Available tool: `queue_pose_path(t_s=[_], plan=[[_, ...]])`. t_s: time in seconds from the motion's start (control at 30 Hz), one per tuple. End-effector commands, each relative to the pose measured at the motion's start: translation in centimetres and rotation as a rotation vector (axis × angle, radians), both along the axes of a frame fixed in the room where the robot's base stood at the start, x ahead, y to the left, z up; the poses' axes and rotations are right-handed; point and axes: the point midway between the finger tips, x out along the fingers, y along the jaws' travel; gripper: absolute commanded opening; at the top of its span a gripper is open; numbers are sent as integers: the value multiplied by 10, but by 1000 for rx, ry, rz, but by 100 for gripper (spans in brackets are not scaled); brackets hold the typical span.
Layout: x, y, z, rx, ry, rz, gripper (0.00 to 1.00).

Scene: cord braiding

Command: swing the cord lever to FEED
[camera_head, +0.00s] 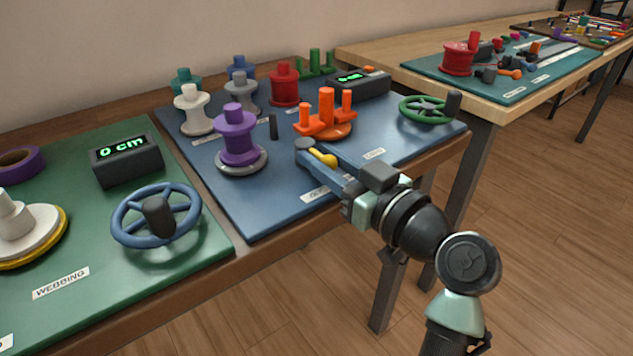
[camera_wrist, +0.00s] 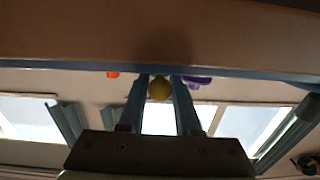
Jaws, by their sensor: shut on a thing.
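The cord lever shows as a short yellow piece (camera_head: 323,158) at the front of the blue board, between the orange holder and the front edge. My gripper (camera_head: 318,162) reaches it from the front right, low over the board. Its blue fingers are shut on the yellow lever and hide part of it. In the wrist view the lever's rounded yellow end (camera_wrist: 159,88) sits between my two fingers (camera_wrist: 160,98). A white label (camera_head: 314,195) by my gripper is partly covered; I cannot read FEED on it.
A purple spool (camera_head: 238,135) stands left of my gripper. An orange pronged holder (camera_head: 326,118) stands just behind it. A green handwheel (camera_head: 428,109) is at the right, and a dark display box (camera_head: 358,84) behind. A blue handwheel (camera_head: 156,215) is on the green board.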

Motion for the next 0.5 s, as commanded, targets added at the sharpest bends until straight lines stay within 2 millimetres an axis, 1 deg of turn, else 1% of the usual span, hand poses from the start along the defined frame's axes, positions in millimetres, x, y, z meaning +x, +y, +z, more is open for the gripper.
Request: queue_pose_path(t_s=[0.03,0.3,0.5], plan=[[3,-6,-4,0,-2,39,0],[10,-11,-2,2,0,273,0],[14,-13,0,2,0,392,0]])
